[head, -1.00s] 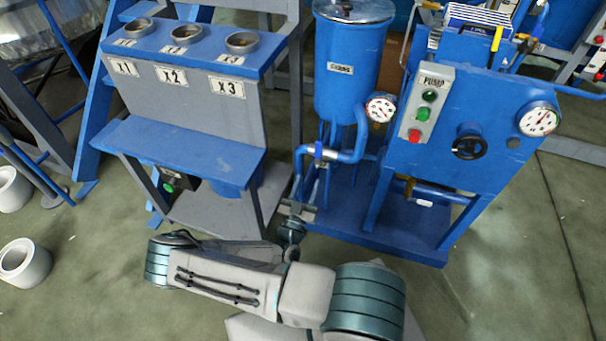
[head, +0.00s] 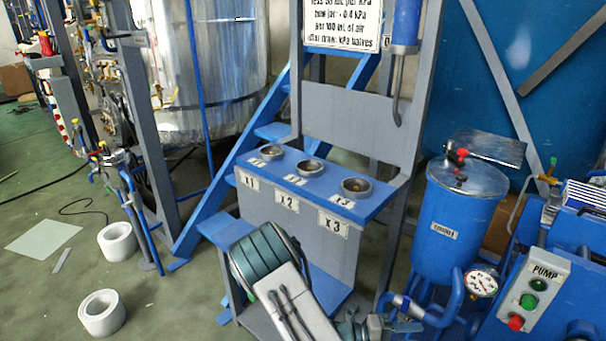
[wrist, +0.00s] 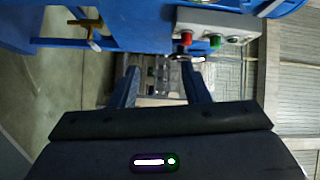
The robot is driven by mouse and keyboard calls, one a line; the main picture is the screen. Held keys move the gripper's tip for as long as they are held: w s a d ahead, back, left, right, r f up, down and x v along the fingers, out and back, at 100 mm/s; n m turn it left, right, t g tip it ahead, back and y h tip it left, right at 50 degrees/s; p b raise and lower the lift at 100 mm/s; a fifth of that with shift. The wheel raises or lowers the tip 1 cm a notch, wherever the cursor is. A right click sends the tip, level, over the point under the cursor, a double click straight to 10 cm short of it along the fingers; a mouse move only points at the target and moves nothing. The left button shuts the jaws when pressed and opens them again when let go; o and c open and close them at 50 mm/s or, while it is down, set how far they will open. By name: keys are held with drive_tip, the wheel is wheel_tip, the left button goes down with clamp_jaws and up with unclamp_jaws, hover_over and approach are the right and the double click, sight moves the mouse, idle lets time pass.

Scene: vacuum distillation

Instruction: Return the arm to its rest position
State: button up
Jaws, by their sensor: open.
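My arm (head: 290,303) rises from the bottom edge of the head view, in front of the grey and blue stand with X1, X2 and X3 labels (head: 285,215). Its far end runs toward the lower right, and I cannot make out the jaws there. In the wrist view my gripper (wrist: 159,82) has its two fingers well apart, with nothing between them. Beyond the fingers are blurred grey shapes, apparently some way off. The pump panel with red and green buttons (wrist: 212,38) shows above the fingers in the wrist view.
A blue tank (head: 455,215) and the pump panel (head: 535,290) with its gauge (head: 482,283) stand at right, close to my arm's end. Two white rings (head: 117,242) (head: 102,313) lie on the floor at left. Open floor (head: 175,300) lies between them and the stand.

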drive_tip(key=s+a+r+n+t+y+p, duration=0.1)
drive_tip(key=s+a+r+n+y+p, duration=0.2)
drive_tip(key=r+n+y, duration=0.3)
drive_tip(key=s+a+r+n+t+y+p, duration=0.1)
drive_tip(key=s+a+r+n+y+p, duration=0.3)
drive_tip(key=r+n, duration=1.2)
drive_tip(key=s+a+r+n+y+p, duration=0.3)
drive_tip(key=r+n+y, duration=0.5)
drive_tip(key=r+n, duration=0.3)
wheel_tip(320, 180, up, 3)
drive_tip(key=shift+s+a+f+n+t+p, duration=0.1)
drive_tip(key=shift+s+a+n+t+p, duration=0.25)
drive_tip(key=shift+s+p, duration=0.55)
